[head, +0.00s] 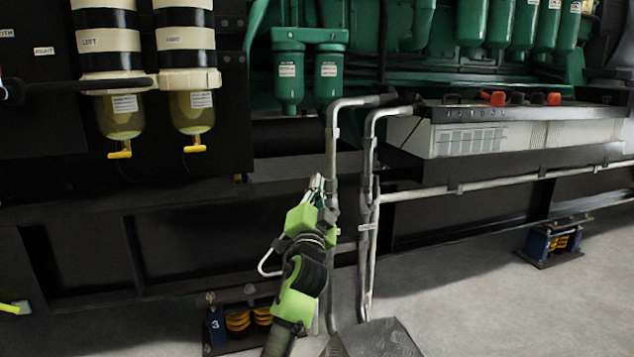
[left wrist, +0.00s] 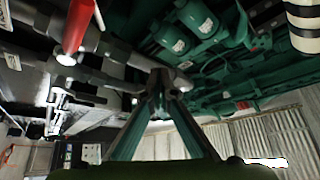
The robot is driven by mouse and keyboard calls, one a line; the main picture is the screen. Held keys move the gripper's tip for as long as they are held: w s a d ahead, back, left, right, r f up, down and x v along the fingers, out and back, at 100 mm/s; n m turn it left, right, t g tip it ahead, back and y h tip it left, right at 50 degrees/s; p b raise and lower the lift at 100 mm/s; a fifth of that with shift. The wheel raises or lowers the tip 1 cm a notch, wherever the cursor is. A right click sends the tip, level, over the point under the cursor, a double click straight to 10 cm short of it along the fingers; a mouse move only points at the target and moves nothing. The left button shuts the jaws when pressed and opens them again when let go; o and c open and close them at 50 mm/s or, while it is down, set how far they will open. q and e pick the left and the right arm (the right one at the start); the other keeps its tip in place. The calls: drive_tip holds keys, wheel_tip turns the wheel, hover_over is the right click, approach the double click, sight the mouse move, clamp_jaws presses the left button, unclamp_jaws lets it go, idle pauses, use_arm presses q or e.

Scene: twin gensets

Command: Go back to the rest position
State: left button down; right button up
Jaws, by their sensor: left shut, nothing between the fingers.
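My left gripper (head: 317,184) is in the lower middle of the head view, its green body and arm rising from the bottom edge. Its fingers point up beside grey vertical pipes (head: 333,150); I cannot tell whether they touch. In the left wrist view the two fingers of the left gripper (left wrist: 161,78) meet at their tips, with nothing held between them.
Two yellow-bowled filters (head: 122,115) hang at upper left. Green canisters (head: 289,80) are behind. A battery box (head: 470,138) stands at right above a horizontal pipe (head: 480,184). Grey floor (head: 450,280) is open at lower right. A red cylinder (left wrist: 78,25) shows in the wrist view.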

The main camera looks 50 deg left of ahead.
use_arm(q)
drive_tip(key=shift+r, duration=0.65)
drive_tip(key=shift+d, duration=0.1)
